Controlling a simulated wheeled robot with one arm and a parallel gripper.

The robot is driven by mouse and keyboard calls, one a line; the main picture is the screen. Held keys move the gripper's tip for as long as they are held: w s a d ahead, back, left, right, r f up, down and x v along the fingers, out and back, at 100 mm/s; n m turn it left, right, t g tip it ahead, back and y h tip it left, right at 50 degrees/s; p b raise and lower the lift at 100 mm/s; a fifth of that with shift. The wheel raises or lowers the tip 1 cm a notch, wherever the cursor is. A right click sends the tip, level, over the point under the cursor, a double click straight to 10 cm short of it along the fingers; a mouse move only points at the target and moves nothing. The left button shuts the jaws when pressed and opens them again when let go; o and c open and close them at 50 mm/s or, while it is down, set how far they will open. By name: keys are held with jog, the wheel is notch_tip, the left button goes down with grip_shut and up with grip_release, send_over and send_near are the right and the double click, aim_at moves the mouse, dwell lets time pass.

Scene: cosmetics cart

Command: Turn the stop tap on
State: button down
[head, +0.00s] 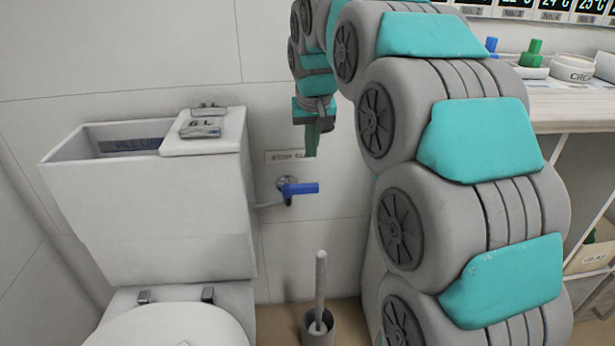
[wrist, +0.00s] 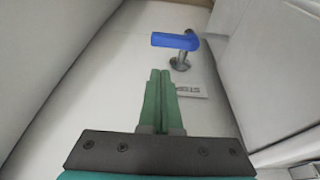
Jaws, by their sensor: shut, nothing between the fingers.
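The stop tap has a blue lever handle (head: 300,189) on a metal body (head: 284,184), mounted on the wall right of the toilet cistern. In the head view the lever points sideways to the right. A label plate (head: 286,157) reading "STOP TA..." is on the wall above it, partly hidden by my gripper. My gripper (head: 311,152) points down above the tap, apart from the lever. In the wrist view the green fingers of my gripper (wrist: 160,73) are together and empty, with the blue lever (wrist: 175,41) and metal body (wrist: 180,62) beyond their tips.
The white cistern (head: 165,240) stands left of the tap, its lid (head: 205,130) partly covering the open top. A toilet brush in its holder (head: 319,326) stands on the floor below. A counter (head: 570,107) with bottles and jars is at right. Bare wall surrounds the tap.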

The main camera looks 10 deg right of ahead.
aim_at(306, 165)
jog(key=shift+w+a+r, duration=0.1)
jog(key=shift+w+r, duration=0.05)
jog(key=shift+w, duration=0.75)
jog(key=shift+w+a+r, duration=0.1)
jog(key=shift+w+r, duration=0.05)
jog(key=shift+w, duration=0.7)
jog(key=x, duration=1)
jog(key=shift+w+d, duration=0.1)
jog(key=shift+s+r, duration=0.1)
jog(key=shift+s, duration=1.85)
